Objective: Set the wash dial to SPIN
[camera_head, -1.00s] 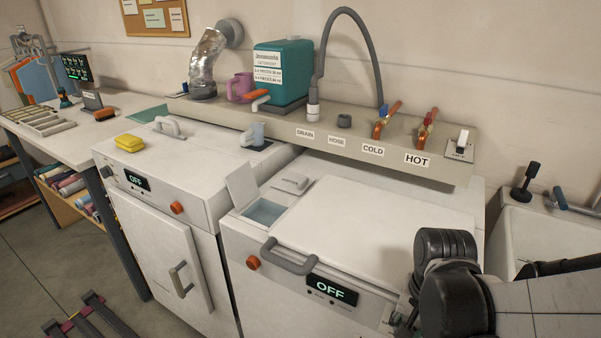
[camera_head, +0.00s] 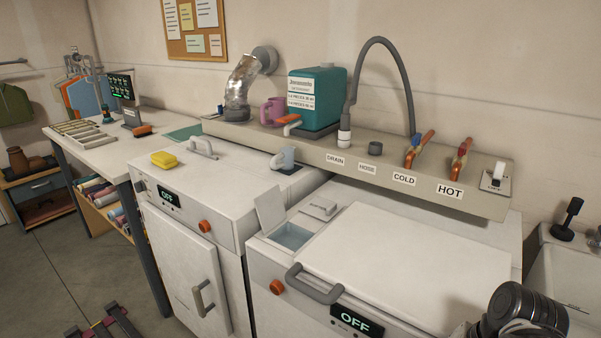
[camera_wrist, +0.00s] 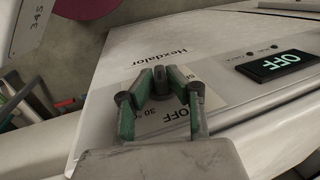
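The wash dial (camera_wrist: 160,76) is a small dark knob on the washer's front panel in the wrist view. Printed marks around it include OFF and 30, and one starting SP is partly covered. My gripper (camera_wrist: 161,83) has green-sided fingers that slant in on both sides of the dial. Whether the pads touch it is too small to tell. The washer's display (camera_head: 354,322) reads OFF; it also shows in the wrist view (camera_wrist: 277,66). In the head view only part of my arm shows at the lower right. The dial is not visible there.
An orange button (camera_head: 277,287) and a grey lid handle (camera_head: 314,285) are on the washer's front left. A shelf with DRAIN, HOSE, COLD and HOT labels (camera_head: 450,190) runs behind. A dryer (camera_head: 218,190) stands left and a sink (camera_head: 560,270) right.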

